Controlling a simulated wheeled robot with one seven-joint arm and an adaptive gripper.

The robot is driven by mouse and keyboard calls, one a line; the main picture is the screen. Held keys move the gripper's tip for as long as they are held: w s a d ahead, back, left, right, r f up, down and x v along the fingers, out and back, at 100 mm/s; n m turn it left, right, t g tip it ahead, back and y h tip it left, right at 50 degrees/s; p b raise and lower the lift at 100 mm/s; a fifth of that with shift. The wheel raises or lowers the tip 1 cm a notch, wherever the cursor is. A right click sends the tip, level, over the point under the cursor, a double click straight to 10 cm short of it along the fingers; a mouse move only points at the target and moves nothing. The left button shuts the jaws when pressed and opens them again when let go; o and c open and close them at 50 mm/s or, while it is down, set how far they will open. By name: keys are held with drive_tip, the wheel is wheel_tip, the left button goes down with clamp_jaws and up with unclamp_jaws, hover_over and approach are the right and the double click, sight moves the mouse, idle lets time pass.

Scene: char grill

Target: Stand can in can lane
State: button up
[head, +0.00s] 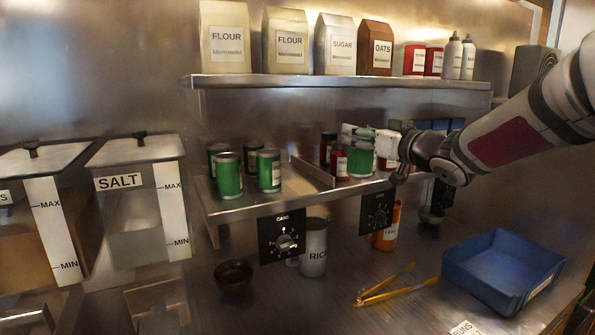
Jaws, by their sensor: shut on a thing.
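My gripper (365,140) is shut on a green can (360,162), which looks upright. The can is at the right part of the steel shelf, beside the red jars; I cannot tell whether it touches the shelf. Several green cans (229,176) stand upright in the can lane (245,205) at the left of the shelf, above a black sign reading CANS (285,237). A raised metal divider (312,174) lies between that lane and the red jars (339,163). The gripper partly hides the held can's upper part.
An upper shelf (330,83) with flour, sugar and oats bags runs above. A SALT bin (138,205) stands at left.

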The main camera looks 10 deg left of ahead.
drive_tip(key=w+a+f, duration=0.2)
drive_tip(key=w+a, duration=0.1)
drive_tip(key=a, duration=0.4)
drive_tip(key=w+a+f, duration=0.2)
drive_tip(key=w+a, duration=0.1)
drive_tip(key=a, duration=0.4)
drive_tip(key=shift+w+f+p, duration=0.35)
drive_tip(key=shift+f+p, duration=0.05)
drive_tip(key=shift+f, duration=0.15)
drive_tip(key=o, duration=1.5)
drive_tip(key=shift+o, duration=0.2)
